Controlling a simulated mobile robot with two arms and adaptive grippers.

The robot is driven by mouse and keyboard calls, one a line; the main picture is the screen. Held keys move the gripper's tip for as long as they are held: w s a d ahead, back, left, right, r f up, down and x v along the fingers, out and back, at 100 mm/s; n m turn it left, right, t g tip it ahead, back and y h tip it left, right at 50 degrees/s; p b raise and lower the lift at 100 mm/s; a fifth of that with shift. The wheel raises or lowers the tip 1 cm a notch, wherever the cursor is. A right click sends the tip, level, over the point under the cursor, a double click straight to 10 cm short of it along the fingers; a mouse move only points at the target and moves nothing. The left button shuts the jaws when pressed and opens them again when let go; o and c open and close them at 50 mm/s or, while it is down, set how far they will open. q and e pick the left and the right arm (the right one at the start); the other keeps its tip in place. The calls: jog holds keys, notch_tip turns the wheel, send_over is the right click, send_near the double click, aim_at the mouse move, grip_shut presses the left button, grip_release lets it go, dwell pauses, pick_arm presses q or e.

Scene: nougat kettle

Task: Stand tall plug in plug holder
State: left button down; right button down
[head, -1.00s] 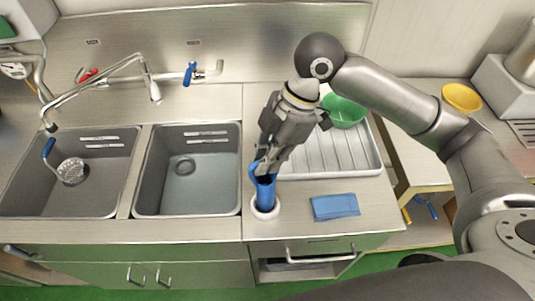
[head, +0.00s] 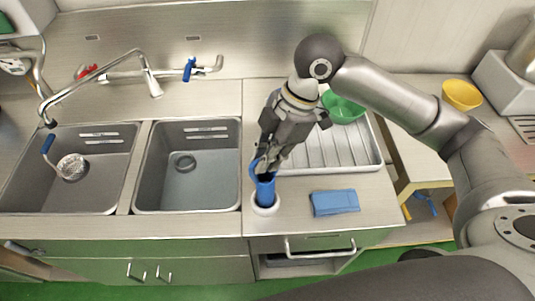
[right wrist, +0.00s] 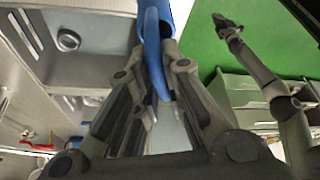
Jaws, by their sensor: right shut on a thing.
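The tall plug (head: 265,190) is a blue cylinder with a loop handle at its top. It stands roughly upright at the plug holder (head: 265,210), a white ring on the steel counter. Its lower end is inside the ring's outline; whether it is fully seated is hidden. My right gripper (head: 260,166) is shut on the plug's handle from above. In the right wrist view the blue handle (right wrist: 152,45) lies between the fingers (right wrist: 150,85). What looks like my left gripper (right wrist: 227,24) shows small in that view; its jaw state is unclear.
Two sinks (head: 138,170) lie to the left, with a strainer (head: 72,167) in the far one. A folded blue cloth (head: 335,203) lies right of the holder. Behind are a drying tray (head: 325,155) and a green bowl (head: 343,108). Bare counter surrounds the holder.

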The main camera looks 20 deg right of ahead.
jog(key=shift+s+f, duration=0.2)
jog(key=shift+f, duration=0.25)
jog(key=c, duration=1.8)
grip_release()
jog(key=o, duration=0.4)
jog(key=shift+w, duration=0.25)
jog(key=shift+c, duration=0.2)
jog(key=shift+r, duration=0.1)
jog(key=shift+s, duration=0.1)
jog(key=shift+d+r, duration=0.1)
jog(key=shift+r, duration=0.2)
jog(key=v, duration=1.1)
jog(key=shift+r, duration=0.15)
